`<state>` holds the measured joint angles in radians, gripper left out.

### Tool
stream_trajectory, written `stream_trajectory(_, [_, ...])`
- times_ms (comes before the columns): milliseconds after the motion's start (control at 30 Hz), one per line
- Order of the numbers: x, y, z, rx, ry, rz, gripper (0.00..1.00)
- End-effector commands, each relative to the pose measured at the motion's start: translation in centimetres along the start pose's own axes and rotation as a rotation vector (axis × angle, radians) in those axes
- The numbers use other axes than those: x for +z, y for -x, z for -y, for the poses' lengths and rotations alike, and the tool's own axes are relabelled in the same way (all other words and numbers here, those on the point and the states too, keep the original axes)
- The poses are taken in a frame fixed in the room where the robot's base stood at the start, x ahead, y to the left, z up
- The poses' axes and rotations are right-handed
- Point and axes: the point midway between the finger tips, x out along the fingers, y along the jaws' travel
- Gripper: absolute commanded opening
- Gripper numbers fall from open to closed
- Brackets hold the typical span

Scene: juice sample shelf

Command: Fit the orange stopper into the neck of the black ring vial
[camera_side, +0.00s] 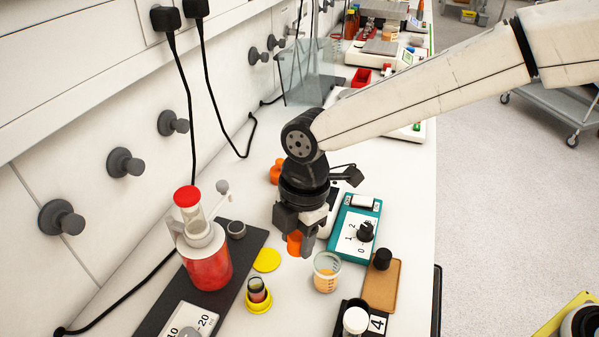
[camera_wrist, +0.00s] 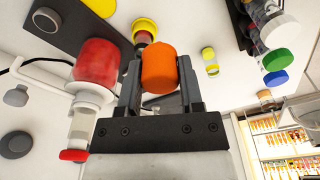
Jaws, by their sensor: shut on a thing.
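My gripper (camera_side: 293,246) is shut on the orange stopper (camera_side: 294,243), low over the white bench. In the wrist view the orange stopper (camera_wrist: 158,67) sits between both fingers of my gripper (camera_wrist: 160,80). A small dark-rimmed vial (camera_side: 257,290) stands upright in a yellow ring base, nearer the side camera and left of my gripper. In the wrist view this vial (camera_wrist: 143,39) shows just beyond the stopper, partly hidden by it. The stopper is apart from the vial. I cannot tell for certain that this is the black ring vial.
A red-filled dispenser bottle (camera_side: 207,262) stands on a dark base left of the vial. A yellow disc (camera_side: 267,259) lies between vial and gripper. A beaker of orange juice (camera_side: 326,272), a teal device (camera_side: 354,228) and a black rack (camera_side: 346,307) crowd the right.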

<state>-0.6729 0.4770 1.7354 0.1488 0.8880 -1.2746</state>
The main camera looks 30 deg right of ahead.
Motion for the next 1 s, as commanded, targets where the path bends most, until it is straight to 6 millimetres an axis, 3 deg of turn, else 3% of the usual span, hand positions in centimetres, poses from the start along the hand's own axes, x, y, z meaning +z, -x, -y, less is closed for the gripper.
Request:
stream_trajectory(200, [-3.6,-0.3,-2.2,-0.01,0.081,0.002,0.0])
stream_trajectory(400, [-5.7,-0.4,-3.3,-0.014,0.128,0.003,0.0])
stream_trajectory(1000, [-6.5,-0.8,-3.7,-0.017,0.146,0.004,0.0])
